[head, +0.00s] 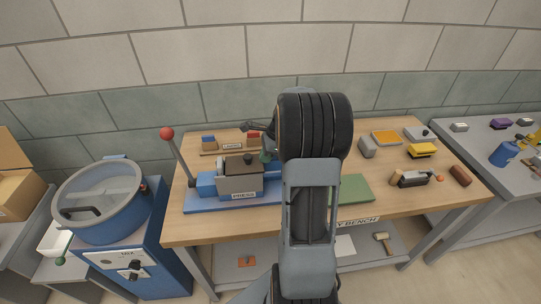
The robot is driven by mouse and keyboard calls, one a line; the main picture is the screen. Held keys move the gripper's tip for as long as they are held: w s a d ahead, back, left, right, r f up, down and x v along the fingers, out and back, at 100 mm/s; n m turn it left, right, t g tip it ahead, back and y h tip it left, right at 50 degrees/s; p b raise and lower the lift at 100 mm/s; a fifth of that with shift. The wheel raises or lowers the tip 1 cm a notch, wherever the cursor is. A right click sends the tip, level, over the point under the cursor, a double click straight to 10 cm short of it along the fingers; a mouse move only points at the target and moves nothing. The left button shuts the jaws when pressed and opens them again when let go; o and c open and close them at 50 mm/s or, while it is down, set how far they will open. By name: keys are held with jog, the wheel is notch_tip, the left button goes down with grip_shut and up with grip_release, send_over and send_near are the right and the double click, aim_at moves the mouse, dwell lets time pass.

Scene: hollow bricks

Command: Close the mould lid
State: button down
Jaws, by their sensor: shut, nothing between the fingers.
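The mould appears to be the grey box (241,186) with a label on its front, set in the blue press (207,186) on the workbench. A darker grey-brown top part (240,164) shows on it; I cannot tell how far its lid stands open. My gripper (247,127) shows small and dark at the left of my arm, behind and above the mould. It is shut and empty, apart from the mould's front. My arm hides what lies right of the mould.
A lever with a red knob (167,133) rises left of the press. A small rack (231,144) stands behind it. A green mat (352,189) and several small tools and blocks lie on the bench's right. A blue drum mixer (98,202) stands left.

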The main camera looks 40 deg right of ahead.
jog(key=s+d+r, duration=0.4)
jog(key=d+r, duration=0.2)
jog(key=r, duration=0.3)
jog(key=shift+d+r, duration=0.15)
jog(key=shift+d, duration=0.25)
